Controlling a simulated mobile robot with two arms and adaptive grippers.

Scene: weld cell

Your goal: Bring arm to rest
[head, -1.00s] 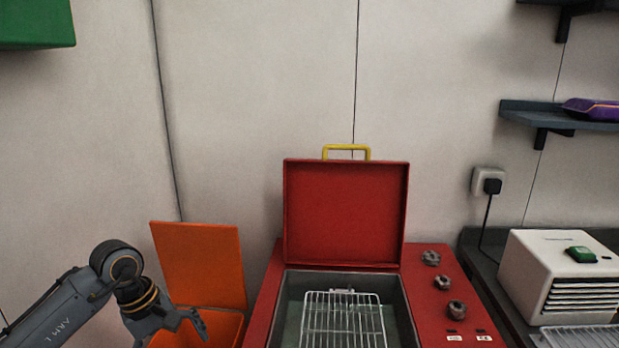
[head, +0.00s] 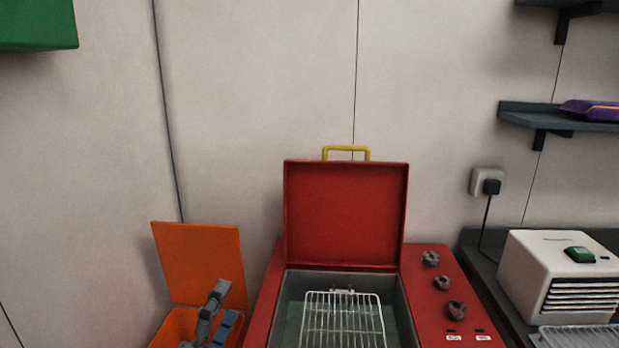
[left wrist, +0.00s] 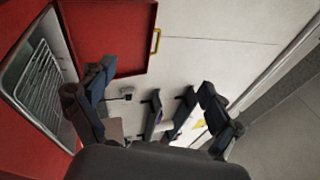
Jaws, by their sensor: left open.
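My left gripper (head: 217,318) shows low in the head view, in front of the open orange box (head: 200,262), with only its fingers in sight. In the left wrist view its two fingers (left wrist: 150,103) stand wide apart with nothing between them. The red chest (head: 262,312) with its lid (head: 346,213) raised is to the right of the gripper, apart from it. My right gripper is in neither view.
A wire rack (head: 343,318) sits inside the red chest. Several dark knobs (head: 442,283) are on its right panel. A white vented box (head: 553,270) stands on the dark counter at right. A green box (head: 36,24) is at upper left.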

